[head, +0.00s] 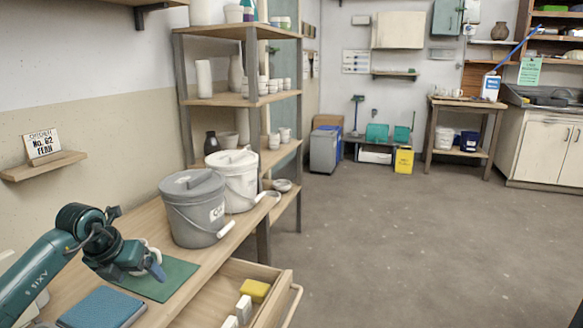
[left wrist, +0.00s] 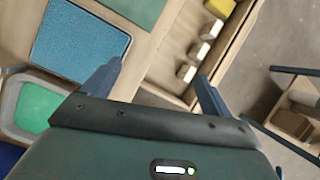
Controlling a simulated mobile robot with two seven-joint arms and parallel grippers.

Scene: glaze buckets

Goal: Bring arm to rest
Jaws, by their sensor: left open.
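My left gripper (head: 155,267) hangs over the workbench (head: 125,232), above the edge of a green mat (head: 165,278), with its arm coming in from the left. In the left wrist view its two blue-grey fingers (left wrist: 155,85) are spread apart with nothing between them. My right gripper is in neither view.
A grey bucket (head: 192,210) and a white bucket (head: 238,185) stand lidded on the bench beyond the gripper. A blue textured pad (head: 103,308) lies in front. An open drawer (head: 262,272) holds a yellow sponge (head: 254,290) and white blocks (head: 243,309). The floor at right is clear.

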